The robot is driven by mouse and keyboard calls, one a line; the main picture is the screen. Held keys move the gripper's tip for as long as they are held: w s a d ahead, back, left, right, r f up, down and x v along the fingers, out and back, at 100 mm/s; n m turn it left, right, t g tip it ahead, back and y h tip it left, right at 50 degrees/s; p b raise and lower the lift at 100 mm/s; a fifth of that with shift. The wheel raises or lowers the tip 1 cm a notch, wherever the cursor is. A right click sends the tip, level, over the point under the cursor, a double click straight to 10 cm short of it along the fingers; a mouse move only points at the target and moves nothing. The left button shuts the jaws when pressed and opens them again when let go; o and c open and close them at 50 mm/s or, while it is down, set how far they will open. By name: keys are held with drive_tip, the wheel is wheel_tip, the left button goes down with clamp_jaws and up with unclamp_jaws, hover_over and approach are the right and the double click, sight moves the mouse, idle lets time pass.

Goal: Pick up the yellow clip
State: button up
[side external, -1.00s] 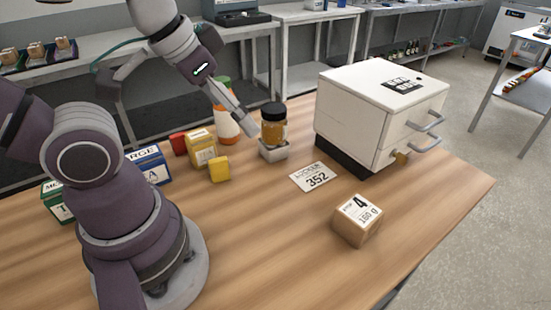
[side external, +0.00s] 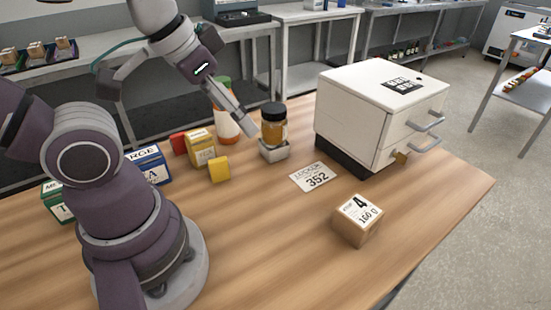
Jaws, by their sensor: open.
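A small plain yellow block-like thing (side external: 219,169) stands on the wooden table in front of a yellow labelled box; I cannot make out a clip shape on it. No other thing in view is clearly a yellow clip. My gripper (side external: 248,128) is open and points down and to the right. It is above and to the right of the yellow thing, close to the left side of a dark-lidded jar (side external: 274,125). I cannot tell if it touches the jar. The space between its fingers is hard to see from this side.
The jar is on a small grey holder (side external: 274,151). An orange-and-white bottle (side external: 227,126) is behind my gripper. A white drawer cabinet (side external: 350,115), a locker card (side external: 315,177) and a cardboard box (side external: 358,222) are to the right. The front middle of the table (side external: 270,240) is clear.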

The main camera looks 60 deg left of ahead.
drive_tip(key=w+a+f+n+g, duration=0.2)
drive_tip(key=a+f+n+g, duration=0.1)
drive_tip(key=a+n, duration=0.35)
drive_tip(key=n+g, duration=0.3)
drive_tip(key=n, duration=0.6)
hover_over(217, 160)
wheel_tip(217, 160, down, 6)
drive_tip(key=shift+f, duration=0.1)
wheel_tip(217, 160, down, 10)
drive_tip(key=shift+f, duration=0.25)
drive_tip(key=c, duration=1)
drive_tip(key=shift+o, duration=0.2)
